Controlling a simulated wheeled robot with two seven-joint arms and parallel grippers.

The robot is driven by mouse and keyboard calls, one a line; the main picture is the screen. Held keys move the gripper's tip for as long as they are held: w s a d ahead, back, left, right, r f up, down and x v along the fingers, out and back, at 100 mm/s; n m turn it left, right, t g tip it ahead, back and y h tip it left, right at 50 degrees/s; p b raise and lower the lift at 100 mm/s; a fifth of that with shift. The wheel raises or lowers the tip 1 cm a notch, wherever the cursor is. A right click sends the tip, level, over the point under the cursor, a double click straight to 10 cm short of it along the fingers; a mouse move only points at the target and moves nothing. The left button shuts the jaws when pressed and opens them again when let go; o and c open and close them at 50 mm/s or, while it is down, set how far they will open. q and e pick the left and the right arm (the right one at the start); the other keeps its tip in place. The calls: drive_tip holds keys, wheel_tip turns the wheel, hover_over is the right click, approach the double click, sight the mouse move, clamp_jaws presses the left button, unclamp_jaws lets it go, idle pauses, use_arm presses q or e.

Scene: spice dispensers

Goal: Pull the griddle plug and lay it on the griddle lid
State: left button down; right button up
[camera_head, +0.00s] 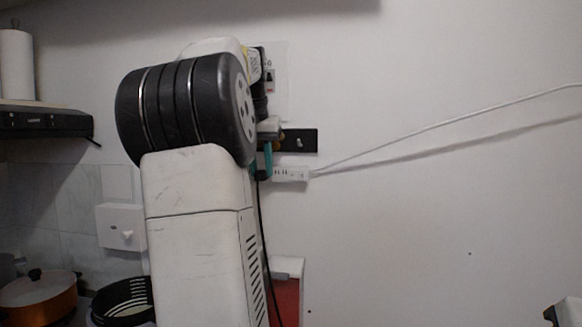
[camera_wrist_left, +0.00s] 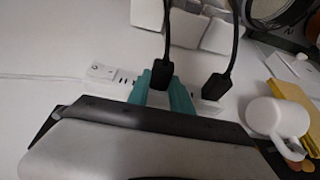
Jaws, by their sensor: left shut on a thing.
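My left gripper (camera_head: 266,160) has teal fingertips beside a white power strip (camera_head: 291,174) on the wall. In the left wrist view the same gripper (camera_wrist_left: 162,92) is shut on a black plug (camera_wrist_left: 161,74) whose cord runs up the picture. The power strip (camera_wrist_left: 104,75) shows right behind the plug; I cannot tell whether the plug is seated in it. A second black plug (camera_wrist_left: 217,86) is to the right. In the head view a black cord (camera_head: 263,225) hangs from near the gripper. I cannot make out the griddle lid for certain. My right gripper is not in view.
A red thing with a pale top (camera_head: 287,297) is low behind my arm. An orange pot (camera_head: 38,296) and a dark pan (camera_head: 122,303) are at lower left. A white cup (camera_wrist_left: 279,120) shows in the wrist view.

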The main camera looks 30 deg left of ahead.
use_arm(q)
drive_tip(key=shift+s, duration=0.15)
idle(0.3)
drive_tip(key=shift+s+d, duration=0.15)
drive_tip(key=shift+s, duration=0.15)
drive_tip(key=shift+s+d, duration=0.2)
drive_tip(key=shift+s, duration=0.5)
drive_tip(key=shift+s+d, duration=0.2)
drive_tip(key=shift+s, duration=0.45)
drive_tip(key=shift+s+d, duration=0.25)
drive_tip(key=shift+s, duration=0.35)
drive_tip(key=shift+s+d, duration=0.2)
drive_tip(key=shift+s, duration=0.45)
